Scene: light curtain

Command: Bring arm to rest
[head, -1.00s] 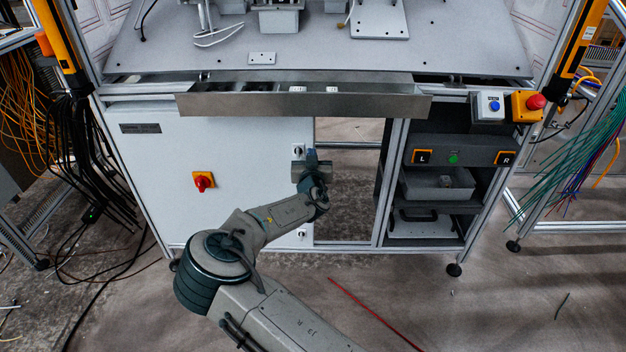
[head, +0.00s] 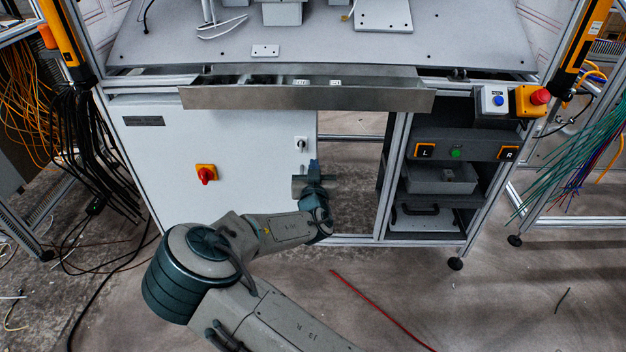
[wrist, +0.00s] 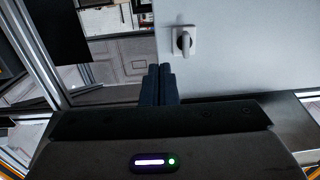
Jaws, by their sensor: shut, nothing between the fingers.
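My arm reaches in from the bottom of the head view, bent at the elbow, with its end in front of the workstation's lower part. My gripper (head: 313,165) is near the right edge of the white cabinet door (head: 225,150), beside the open bay. In the wrist view its two dark fingers (wrist: 160,78) lie side by side, shut, with nothing between them. A key switch or latch (wrist: 183,40) on the white panel shows just above and right of the fingertips.
A metal tray (head: 215,97) juts out under the grey tabletop (head: 330,52). A red rotary switch (head: 206,174) sits on the door. Shelves with a grey bin (head: 440,178) stand to the right, below the emergency stop (head: 540,97). Cables hang at both sides; a red wire (head: 380,308) lies on the floor.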

